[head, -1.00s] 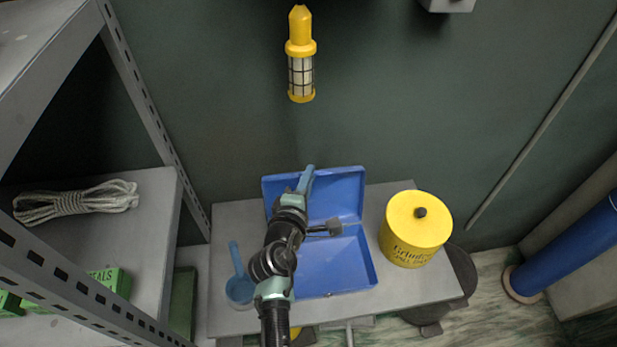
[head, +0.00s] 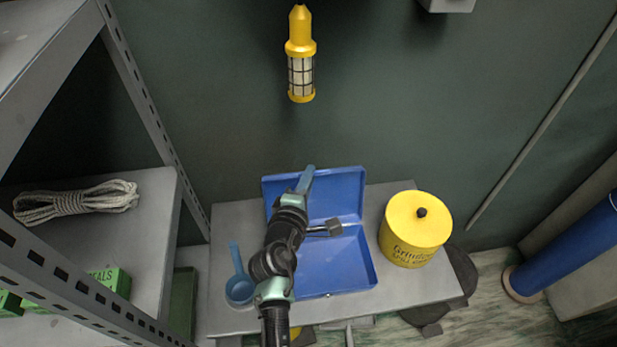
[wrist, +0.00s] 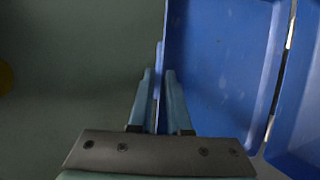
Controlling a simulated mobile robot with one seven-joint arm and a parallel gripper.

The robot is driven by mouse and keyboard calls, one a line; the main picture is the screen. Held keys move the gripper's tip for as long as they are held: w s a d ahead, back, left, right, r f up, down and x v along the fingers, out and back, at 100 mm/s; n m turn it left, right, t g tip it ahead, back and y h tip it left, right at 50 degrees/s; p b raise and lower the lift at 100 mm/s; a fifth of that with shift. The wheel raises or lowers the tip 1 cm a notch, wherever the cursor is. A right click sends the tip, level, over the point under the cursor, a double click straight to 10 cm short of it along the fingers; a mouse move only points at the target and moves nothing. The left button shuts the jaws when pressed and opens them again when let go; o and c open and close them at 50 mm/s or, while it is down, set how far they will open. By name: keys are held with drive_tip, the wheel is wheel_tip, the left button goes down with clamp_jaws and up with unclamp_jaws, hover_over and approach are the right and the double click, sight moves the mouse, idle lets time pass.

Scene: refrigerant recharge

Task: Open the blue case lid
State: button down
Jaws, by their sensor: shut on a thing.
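The blue case (head: 345,262) sits on the grey table with its lid (head: 338,192) raised, standing up near the wall. The inside of the case that shows is bare blue. My gripper (head: 309,172) is at the top edge of the lid, left of its middle. In the wrist view the lid (wrist: 215,65) fills the middle right, and its edge runs between the two fingers of my gripper (wrist: 160,75), which is shut on it. The hinge line and part of the case (wrist: 302,115) show at the right. My arm hides the left part of the case.
A yellow tin (head: 408,240) stands right of the case. A blue scoop (head: 239,282) lies to its left on the table (head: 225,222). A grey shelf with rope (head: 75,201) is at the left. A yellow lamp (head: 301,60) hangs above, against the wall.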

drive_tip(key=shift+f, duration=0.1)
drive_tip(key=s+b, duration=0.2)
drive_tip(key=s+t+b, duration=0.1)
drive_tip(key=shift+s+d+b, duration=0.35)
drive_tip(key=shift+b, duration=0.05)
drive_tip(key=c, duration=1.3)
unclamp_jaws()
drive_tip(key=shift+w, duration=0.1)
drive_tip(key=o, duration=0.4)
drive_tip(key=shift+o, duration=0.2)
drive_tip(key=shift+r, duration=0.2)
drive_tip(key=b+v, duration=0.1)
drive_tip(key=v, duration=1.2)
drive_tip(key=shift+f, duration=0.15)
